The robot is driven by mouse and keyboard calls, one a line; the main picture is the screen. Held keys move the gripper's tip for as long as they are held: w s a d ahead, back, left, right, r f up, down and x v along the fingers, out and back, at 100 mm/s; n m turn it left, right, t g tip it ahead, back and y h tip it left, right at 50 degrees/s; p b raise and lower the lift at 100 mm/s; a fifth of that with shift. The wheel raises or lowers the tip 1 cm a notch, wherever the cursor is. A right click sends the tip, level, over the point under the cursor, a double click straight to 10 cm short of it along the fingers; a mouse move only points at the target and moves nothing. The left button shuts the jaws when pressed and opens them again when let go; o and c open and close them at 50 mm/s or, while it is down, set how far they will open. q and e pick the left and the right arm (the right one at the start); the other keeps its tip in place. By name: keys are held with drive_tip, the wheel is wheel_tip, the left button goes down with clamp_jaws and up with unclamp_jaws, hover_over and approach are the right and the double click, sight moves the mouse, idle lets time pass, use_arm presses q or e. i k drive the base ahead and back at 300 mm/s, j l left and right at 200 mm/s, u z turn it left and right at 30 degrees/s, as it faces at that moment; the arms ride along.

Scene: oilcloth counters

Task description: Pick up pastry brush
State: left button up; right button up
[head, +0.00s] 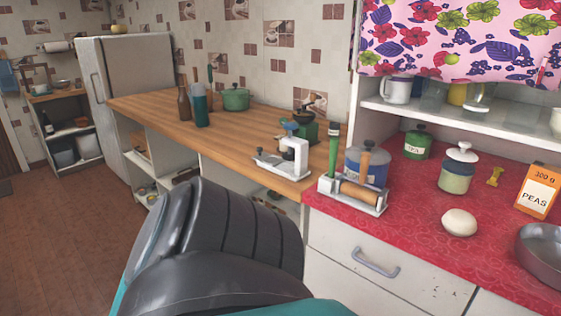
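A green-handled upright utensil (333,155) with a dark and white top stands at the left end of the red counter (405,220). It looks like the pastry brush, but its head is too small to be sure. It rises at a grey metal holder (364,202) with a wooden roller (360,191); whether it stands in the holder or behind it I cannot tell. A black and teal link of my own arm fills the bottom middle of the head view. Neither gripper shows.
A blue lidded pot (373,167) stands close behind. A white and grey device (288,159) is on the wooden counter (160,107) to the left. An egg (459,222), a small yellow object (495,176), a peas box (538,189) and a pan (543,255) are to the right.

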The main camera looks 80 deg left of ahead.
sight(334, 145)
drive_tip(key=u, duration=2.1)
drive_tip(key=z, duration=1.75)
drive_tip(key=u, duration=1.3)
